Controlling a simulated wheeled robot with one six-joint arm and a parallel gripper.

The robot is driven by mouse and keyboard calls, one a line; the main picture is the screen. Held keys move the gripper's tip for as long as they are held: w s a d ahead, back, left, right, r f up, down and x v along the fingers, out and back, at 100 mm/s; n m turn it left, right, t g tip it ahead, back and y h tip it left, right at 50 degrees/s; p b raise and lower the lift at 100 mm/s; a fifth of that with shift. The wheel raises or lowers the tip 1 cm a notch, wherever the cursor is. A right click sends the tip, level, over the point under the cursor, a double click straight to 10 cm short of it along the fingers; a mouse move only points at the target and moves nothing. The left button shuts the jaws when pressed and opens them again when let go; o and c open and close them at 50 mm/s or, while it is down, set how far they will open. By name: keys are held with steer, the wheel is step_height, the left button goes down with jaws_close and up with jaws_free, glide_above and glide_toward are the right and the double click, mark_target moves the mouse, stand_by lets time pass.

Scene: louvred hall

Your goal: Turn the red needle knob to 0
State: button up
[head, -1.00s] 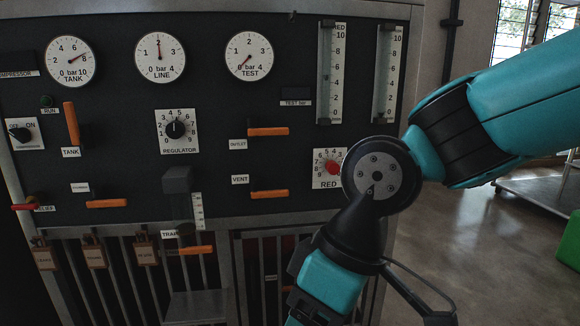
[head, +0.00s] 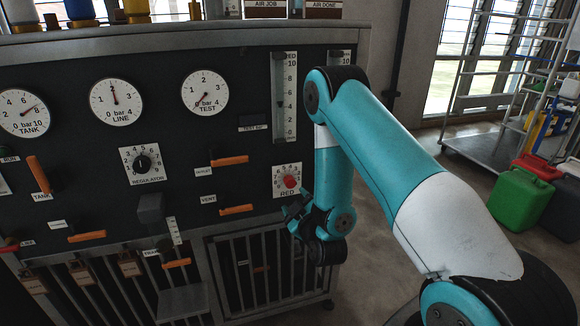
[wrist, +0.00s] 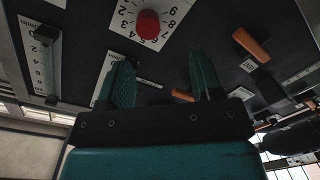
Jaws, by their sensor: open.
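The red needle knob (head: 290,181) sits on a white numbered dial plate (head: 287,170) at the lower right of the dark panel. In the wrist view the red knob (wrist: 148,23) shows near the top, with the plate's numbers around it, turned relative to the head view. Its pointer mark cannot be made out. My gripper (head: 296,208) is just below the plate in the head view. In the wrist view its two teal fingers (wrist: 162,82) are spread and empty, pointing toward the panel, with the knob beyond their tips and apart from them.
The orange VENT lever (head: 236,210) and the orange outlet lever (head: 229,161) lie left of the knob. A glass flow tube (head: 284,97) stands above it. The black regulator knob (head: 142,163) is further left. Green (head: 519,198) and red cans stand at right.

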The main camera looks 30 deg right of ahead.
mark_target(291, 185)
steer(key=shift+t+h, duration=0.3)
steer(key=shift+h, duration=0.1)
steer(key=x, duration=0.3)
steer(key=d+p+x, duration=0.1)
steer(key=x, duration=0.3)
steer(key=shift+s+d+r, duration=0.1)
steer(key=shift+d+r, duration=0.05)
steer(key=shift+p+x, duration=0.7)
steer(key=shift+x, duration=0.45)
jaws_close()
